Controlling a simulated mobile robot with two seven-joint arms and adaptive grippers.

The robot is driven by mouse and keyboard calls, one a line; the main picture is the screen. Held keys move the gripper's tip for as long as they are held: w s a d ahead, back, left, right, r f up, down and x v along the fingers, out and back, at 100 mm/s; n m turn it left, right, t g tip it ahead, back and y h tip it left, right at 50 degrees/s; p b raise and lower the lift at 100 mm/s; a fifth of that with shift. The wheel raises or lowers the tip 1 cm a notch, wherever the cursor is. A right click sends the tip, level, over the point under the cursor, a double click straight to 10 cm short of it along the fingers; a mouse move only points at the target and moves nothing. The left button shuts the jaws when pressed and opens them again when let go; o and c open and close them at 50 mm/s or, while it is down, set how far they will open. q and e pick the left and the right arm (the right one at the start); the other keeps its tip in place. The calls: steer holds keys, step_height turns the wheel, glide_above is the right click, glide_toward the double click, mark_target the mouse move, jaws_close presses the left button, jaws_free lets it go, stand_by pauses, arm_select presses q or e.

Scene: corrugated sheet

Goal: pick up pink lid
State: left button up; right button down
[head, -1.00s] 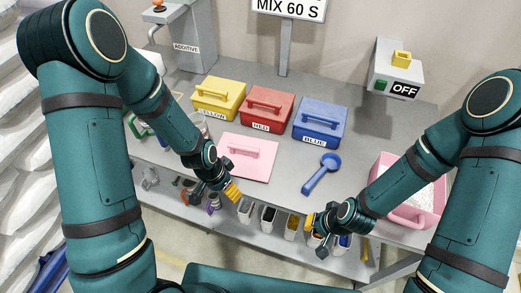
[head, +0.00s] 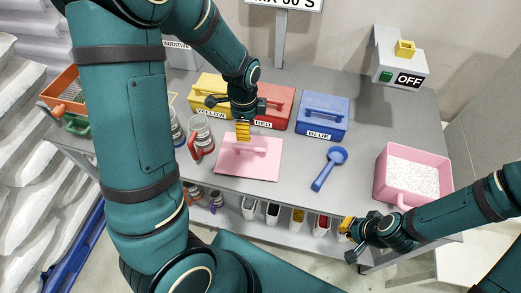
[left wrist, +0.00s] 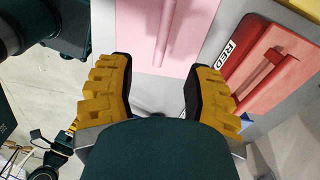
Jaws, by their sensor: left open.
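The pink lid (head: 262,163) lies flat on the grey table, with a raised bar handle across its middle. My left gripper (head: 243,132) is above the lid, close over the handle in the head view. In the left wrist view the open left fingers (left wrist: 158,95) have nothing between them, and the lid (left wrist: 190,30) with its handle (left wrist: 166,28) shows beyond the fingertips. My right gripper (head: 347,228) is low at the table's front edge, away from the lid; its finger opening is too small to tell.
Yellow (head: 207,88), red (head: 274,104) and blue (head: 322,115) lidded bins stand behind the lid. A blue scoop (head: 329,169) lies to its right, then a pink bin (head: 412,172) of white grains. Clear jugs (head: 201,137) stand to its left.

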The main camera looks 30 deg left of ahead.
mark_target(249, 147)
arm_select(q)
steer(key=f+b, duration=0.1)
steer(key=f, duration=0.3)
steer(key=f+b, duration=0.1)
steer(key=f, duration=0.8)
steer(key=shift+w+d+f+b, duration=0.1)
steer(key=shift+w+f+b, duration=0.1)
steer(key=shift+w+b, duration=0.15)
jaws_close()
